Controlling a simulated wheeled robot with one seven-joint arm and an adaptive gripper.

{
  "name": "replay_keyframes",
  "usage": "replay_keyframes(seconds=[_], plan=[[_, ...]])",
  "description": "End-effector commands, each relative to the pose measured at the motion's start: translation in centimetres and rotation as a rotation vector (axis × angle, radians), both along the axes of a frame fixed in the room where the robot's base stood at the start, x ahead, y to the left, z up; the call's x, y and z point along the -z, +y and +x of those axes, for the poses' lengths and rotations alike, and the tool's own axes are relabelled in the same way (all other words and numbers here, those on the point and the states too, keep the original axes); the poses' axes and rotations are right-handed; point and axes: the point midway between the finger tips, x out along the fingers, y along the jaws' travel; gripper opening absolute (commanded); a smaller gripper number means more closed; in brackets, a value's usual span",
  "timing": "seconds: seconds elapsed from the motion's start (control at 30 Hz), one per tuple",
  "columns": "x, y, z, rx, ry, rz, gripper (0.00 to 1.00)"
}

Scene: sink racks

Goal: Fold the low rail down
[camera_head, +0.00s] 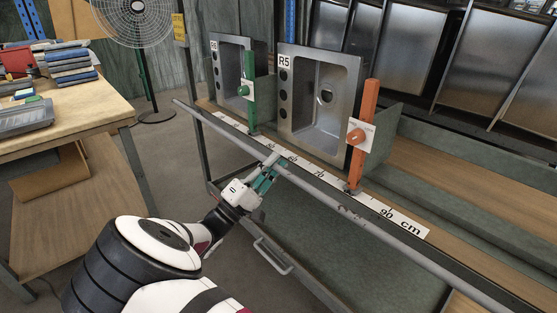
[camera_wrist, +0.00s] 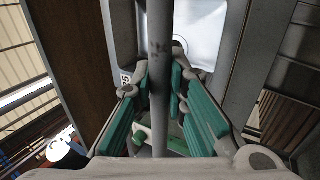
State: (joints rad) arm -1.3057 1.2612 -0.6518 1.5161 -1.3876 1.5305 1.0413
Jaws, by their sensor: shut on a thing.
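The low rail is a long grey bar (camera_head: 345,215) in the head view. It runs from the upper left to the lower right, in front of the sink rack. In the wrist view the rail (camera_wrist: 159,45) runs upright through the middle, between the green-padded fingers. My gripper (camera_head: 270,166) is at the rail's left-middle part, with its fingers around the bar. In the wrist view my gripper (camera_wrist: 160,85) is shut on the rail. The exact finger contact is partly hidden in the head view.
Behind the rail stand two steel sinks, one marked R5 (camera_head: 318,100), with a green post (camera_head: 250,100) and an orange post (camera_head: 362,130). A centimetre scale (camera_head: 400,219) lies along the rack. A wooden table (camera_head: 75,97) with stacked items stands left; a fan (camera_head: 135,15) is behind.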

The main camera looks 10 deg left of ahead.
Motion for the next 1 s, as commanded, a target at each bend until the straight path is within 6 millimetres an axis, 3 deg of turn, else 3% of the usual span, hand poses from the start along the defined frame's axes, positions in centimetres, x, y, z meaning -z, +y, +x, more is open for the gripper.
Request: replay_keyframes(seconds=[0.6, 1.0], plan=[[4.7, 1.4, -1.8, 0.0, 0.002, 0.0, 0.0], [5.9, 1.5, -1.9, -0.001, 0.002, 0.001, 0.0]])
